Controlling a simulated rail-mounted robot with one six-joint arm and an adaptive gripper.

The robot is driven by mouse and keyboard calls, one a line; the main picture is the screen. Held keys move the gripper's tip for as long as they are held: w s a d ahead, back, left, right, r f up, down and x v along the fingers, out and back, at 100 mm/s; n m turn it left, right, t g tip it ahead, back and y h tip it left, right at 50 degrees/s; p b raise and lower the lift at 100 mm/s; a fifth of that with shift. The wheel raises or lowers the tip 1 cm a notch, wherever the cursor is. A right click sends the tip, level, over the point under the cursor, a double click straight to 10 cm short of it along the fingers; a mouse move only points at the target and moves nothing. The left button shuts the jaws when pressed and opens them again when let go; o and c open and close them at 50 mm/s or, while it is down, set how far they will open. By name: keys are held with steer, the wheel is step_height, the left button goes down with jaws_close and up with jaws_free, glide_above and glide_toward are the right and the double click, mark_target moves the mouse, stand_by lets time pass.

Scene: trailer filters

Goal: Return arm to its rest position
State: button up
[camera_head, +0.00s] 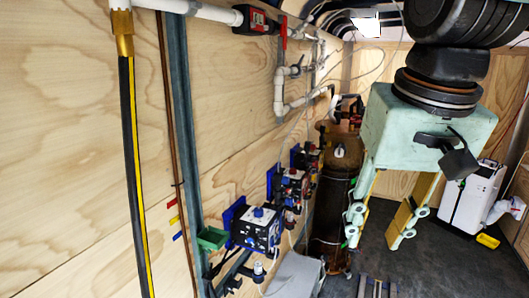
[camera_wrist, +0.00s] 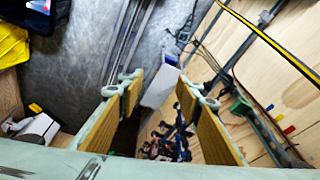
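My gripper (camera_head: 378,228) hangs at the right of the head view, a mint-green body with two fingers pointing down. The fingers have yellow-brown pads and stand wide apart. In the wrist view my gripper (camera_wrist: 158,88) also shows both fingers spread, with nothing held between them. My dark arm links rise above it to the top edge of the head view. The rest of the arm is out of view.
Filter units with blue and red parts (camera_head: 258,230) line the plywood wall on the left. A dark brown cylinder (camera_head: 328,205) stands beside my gripper in the picture. A white container (camera_head: 470,200) stands at the right. Some grey floor (camera_head: 440,265) is clear.

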steer(key=s+d+f+b, duration=0.1)
steer(key=s+f, duration=0.2)
steer(key=s, duration=0.3)
steer(key=s+d+f+n+t+b, duration=0.1)
steer(key=s+f, duration=0.2)
steer(key=s, duration=0.4)
steer(key=shift+s+d+f, duration=0.15)
steer(key=shift+d+f, duration=0.2)
steer(key=shift+c, duration=0.7)
stand_by(0.7)
